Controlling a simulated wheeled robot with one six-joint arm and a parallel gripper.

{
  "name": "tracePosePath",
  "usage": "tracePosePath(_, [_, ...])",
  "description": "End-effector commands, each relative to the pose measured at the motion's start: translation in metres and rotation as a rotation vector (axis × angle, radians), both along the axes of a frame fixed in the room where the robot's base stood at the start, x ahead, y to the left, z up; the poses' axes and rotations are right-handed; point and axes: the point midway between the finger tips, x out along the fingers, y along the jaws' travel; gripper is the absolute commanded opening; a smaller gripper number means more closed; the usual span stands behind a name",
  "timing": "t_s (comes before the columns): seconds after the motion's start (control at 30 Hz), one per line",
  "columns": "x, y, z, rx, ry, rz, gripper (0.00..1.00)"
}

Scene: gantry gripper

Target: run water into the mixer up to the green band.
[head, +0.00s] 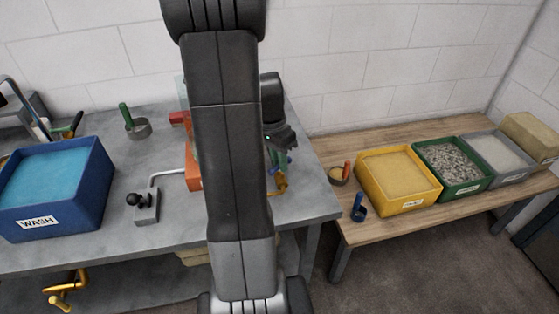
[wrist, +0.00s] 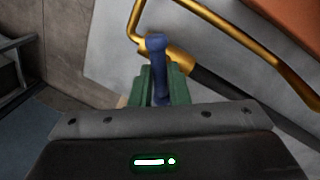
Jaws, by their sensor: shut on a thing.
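My gripper (wrist: 160,82) has its green fingers shut on a blue handle (wrist: 156,44) beside a brass pipe (wrist: 198,12) in the wrist view. In the head view my gripper (head: 277,160) is at the right end of the grey bench, just above a brass tap (head: 281,183). An orange body (head: 192,170), perhaps part of the mixer, shows at the left edge of my arm, with a clear piece above it. My arm hides most of it. I see no green band and no water level.
A blue WASH tub (head: 60,185) and a black-knobbed lever block (head: 146,205) stand on the grey bench (head: 115,245). A wooden table (head: 385,222) at the right holds a yellow bin (head: 405,203), a green bin (head: 462,188), a grey bin and small scoops.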

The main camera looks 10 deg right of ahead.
Motion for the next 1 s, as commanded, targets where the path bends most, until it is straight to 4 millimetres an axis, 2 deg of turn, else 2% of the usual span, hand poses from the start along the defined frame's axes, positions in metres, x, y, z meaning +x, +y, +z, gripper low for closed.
tracePosePath(0.1, [0.000,0.000,0.001,-0.001,-0.001,0.000,0.00])
tracePosePath(0.13, [0.000,0.000,0.001,-0.001,-0.001,0.000,0.21])
tracePosePath(0.2, [0.000,0.000,0.001,-0.001,-0.001,0.000,0.35])
tracePosePath(0.23, [0.000,0.000,0.001,-0.001,-0.001,-0.001,0.36])
tracePosePath(0.5, [0.000,0.000,0.001,-0.001,-0.001,-0.001,0.36])
tracePosePath(0.63, [0.002,0.001,0.010,-0.001,-0.003,-0.001,0.36])
tracePosePath(0.77, [0.006,0.003,0.032,-0.001,-0.006,0.000,0.36])
tracePosePath(1.0, [0.015,0.009,0.087,-0.001,-0.007,0.001,0.36])
